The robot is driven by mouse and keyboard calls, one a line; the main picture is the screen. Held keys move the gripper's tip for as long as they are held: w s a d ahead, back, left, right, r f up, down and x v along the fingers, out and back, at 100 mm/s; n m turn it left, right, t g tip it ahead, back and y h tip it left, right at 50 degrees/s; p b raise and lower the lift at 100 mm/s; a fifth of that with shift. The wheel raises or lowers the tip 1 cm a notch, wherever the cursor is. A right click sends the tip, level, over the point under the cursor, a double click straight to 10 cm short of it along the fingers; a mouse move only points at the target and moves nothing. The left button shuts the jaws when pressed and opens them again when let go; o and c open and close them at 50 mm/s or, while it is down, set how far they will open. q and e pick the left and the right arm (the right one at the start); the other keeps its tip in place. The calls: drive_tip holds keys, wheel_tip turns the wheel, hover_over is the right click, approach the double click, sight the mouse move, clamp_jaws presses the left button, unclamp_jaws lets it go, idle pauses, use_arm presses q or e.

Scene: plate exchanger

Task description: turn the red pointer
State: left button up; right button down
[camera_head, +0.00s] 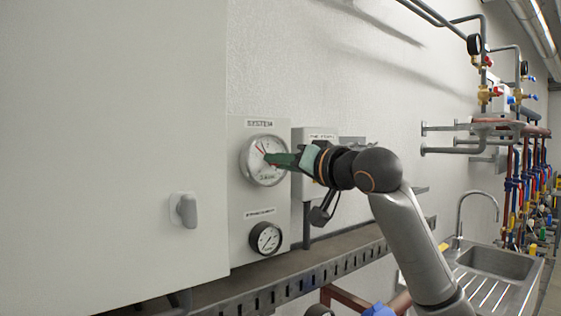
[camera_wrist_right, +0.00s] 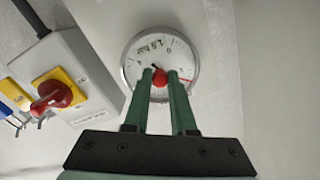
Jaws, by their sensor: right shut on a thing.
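The round white gauge (camera_head: 264,160) labelled SYSTEM sits on a pale panel; it also shows in the right wrist view (camera_wrist_right: 183,48). Its red pointer shows as a thin red line (camera_head: 261,148) in the head view. In the right wrist view the red knob of the pointer (camera_wrist_right: 160,79) is at the dial's middle, between the green fingertips. My right gripper (camera_head: 272,159) reaches in from the right and is shut on this red part; its fingers (camera_wrist_right: 160,75) lie on either side of it. The fingers hide part of the dial. My left gripper is not in view.
A smaller dark-rimmed gauge (camera_head: 266,238) sits below. A grey handle (camera_head: 184,209) is on the cabinet at left. A box with a red and yellow rotary switch (camera_wrist_right: 52,94) is beside the gauge. A metal rail (camera_head: 290,285) runs below; a sink (camera_head: 490,262) stands at right.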

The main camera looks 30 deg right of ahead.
drive_tip(key=shift+m, duration=2.2)
drive_tip(key=shift+r, duration=0.1)
drive_tip(key=c, duration=0.7)
unclamp_jaws()
drive_tip(key=shift+c, duration=0.2)
drive_tip(key=shift+s, duration=0.1)
drive_tip(key=s+d+b, duration=0.1)
drive_tip(key=s+b, duration=0.1)
drive_tip(key=s, duration=1)
drive_tip(key=shift+s, duration=0.15)
drive_tip(key=shift+d, duration=0.1)
